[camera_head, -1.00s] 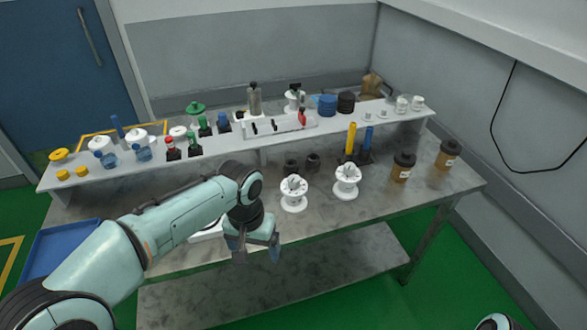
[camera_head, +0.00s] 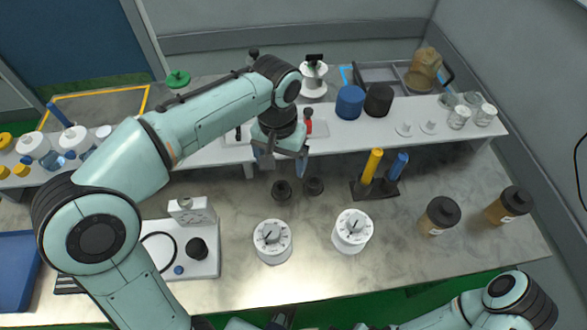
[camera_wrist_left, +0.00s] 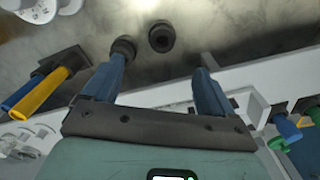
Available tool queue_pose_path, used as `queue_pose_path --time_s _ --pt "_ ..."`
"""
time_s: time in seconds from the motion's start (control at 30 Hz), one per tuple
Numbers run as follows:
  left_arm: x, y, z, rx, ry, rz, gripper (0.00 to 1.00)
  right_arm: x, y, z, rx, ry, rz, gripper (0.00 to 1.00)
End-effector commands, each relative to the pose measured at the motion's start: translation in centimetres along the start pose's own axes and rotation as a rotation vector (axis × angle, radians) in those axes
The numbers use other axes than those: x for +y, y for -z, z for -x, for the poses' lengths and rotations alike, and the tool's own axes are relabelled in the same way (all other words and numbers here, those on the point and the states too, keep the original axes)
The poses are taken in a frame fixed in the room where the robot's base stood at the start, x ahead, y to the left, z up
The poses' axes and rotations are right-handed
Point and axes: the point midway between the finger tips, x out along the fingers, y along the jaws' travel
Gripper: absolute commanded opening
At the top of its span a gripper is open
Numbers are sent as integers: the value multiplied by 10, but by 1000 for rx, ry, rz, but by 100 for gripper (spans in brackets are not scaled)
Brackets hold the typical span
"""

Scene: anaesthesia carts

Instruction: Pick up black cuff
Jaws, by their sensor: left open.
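Two small black cuffs stand side by side on the grey metal table, the left one (camera_head: 282,190) and the right one (camera_head: 314,185). The wrist view shows them as dark rings, one (camera_wrist_left: 161,37) beyond the gap between the fingers and one (camera_wrist_left: 125,47) by a fingertip. My left gripper (camera_head: 281,163) is open and empty, with blue-grey fingers, above the shelf's front edge and just behind the cuffs in the head view. Its fingers also frame the wrist view (camera_wrist_left: 162,70). My right arm shows at the bottom right; its jaw state is unclear.
Two white dials (camera_head: 272,242) (camera_head: 352,231) stand in front of the cuffs. A stand with yellow (camera_head: 371,165) and blue (camera_head: 398,166) cylinders is to their right. Brown jars (camera_head: 440,216) are farther right. The white shelf (camera_head: 345,140) runs behind. A white device (camera_head: 205,262) lies left.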

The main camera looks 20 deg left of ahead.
Motion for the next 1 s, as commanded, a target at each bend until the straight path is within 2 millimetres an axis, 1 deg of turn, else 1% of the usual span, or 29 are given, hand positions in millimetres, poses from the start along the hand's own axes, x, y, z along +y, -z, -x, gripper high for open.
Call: queue_pose_path --time_s 0.07,0.13,0.3,0.4,0.5,0.67,0.9,1.0 --pt "0 0 -7 -2 1 0 86 1 -1 -2 -2 -1 -1 43" --pt "0 -1 -18 -4 1 0 86 2 -1 -4 -3 -1 -1 43" --pt "0 -1 -52 -5 2 0 86 5 -2 -11 -6 -2 -2 43" --pt "-1 -1 -68 -5 2 0 86 6 -2 -14 -7 -2 -3 43" --pt "-1 0 -78 -3 1 1 86 6 -2 -15 -7 -2 -3 43" --pt "-1 0 -88 -2 1 0 86 6 -2 -16 -7 -2 -3 43" --pt "-4 3 -123 -4 1 0 86 8 -2 -21 -8 -3 -3 43" --pt "-4 3 -132 -2 1 0 86 9 -2 -22 -9 -3 -3 43"
